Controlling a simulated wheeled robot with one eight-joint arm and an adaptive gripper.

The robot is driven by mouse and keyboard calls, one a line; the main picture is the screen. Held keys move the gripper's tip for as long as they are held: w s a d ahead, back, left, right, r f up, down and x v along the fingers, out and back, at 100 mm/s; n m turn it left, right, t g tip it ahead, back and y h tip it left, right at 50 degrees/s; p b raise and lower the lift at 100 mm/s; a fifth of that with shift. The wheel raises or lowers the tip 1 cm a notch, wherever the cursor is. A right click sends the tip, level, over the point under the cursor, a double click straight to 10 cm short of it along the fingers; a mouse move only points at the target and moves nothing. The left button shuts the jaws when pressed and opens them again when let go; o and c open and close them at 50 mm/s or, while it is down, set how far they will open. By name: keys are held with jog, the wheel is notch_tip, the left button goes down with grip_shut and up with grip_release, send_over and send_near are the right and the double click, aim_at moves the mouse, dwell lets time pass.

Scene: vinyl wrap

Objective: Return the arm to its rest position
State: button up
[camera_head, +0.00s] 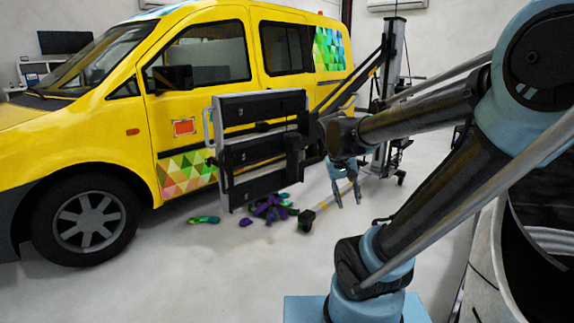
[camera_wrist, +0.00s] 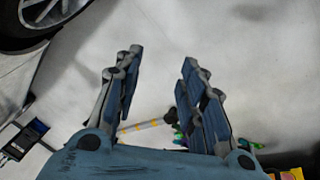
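My arm reaches from the right of the head view, bent, with its blue and black links crossing the foreground. My gripper (camera_head: 348,200) hangs at its end, pointing down above the pale floor. In the wrist view my gripper (camera_wrist: 162,60) has its two fingers wide apart, with only floor between the tips. It is open and empty. A black device with several panels (camera_head: 262,150) stands in front of the van, left of my gripper and partly beside the arm's end; I cannot tell whether they touch.
A yellow van (camera_head: 110,110) with coloured triangle decals fills the left. Crumpled purple and green scraps (camera_head: 270,207) lie on the floor beneath the panels. A vertical mast on a wheeled stand (camera_head: 392,90) stands behind my gripper. A wheel (camera_wrist: 35,15) shows in the wrist view. Front-centre floor is clear.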

jog(key=s+f+y, duration=0.3)
jog(key=s+f, duration=0.4)
jog(key=s, duration=0.4)
jog(key=shift+a+f+n, duration=0.15)
jog(key=shift+f+n, duration=0.1)
jog(key=shift+n, duration=0.05)
jog(key=shift+w+f, duration=0.2)
jog(key=shift+w, duration=0.2)
jog(key=shift+c, duration=0.4)
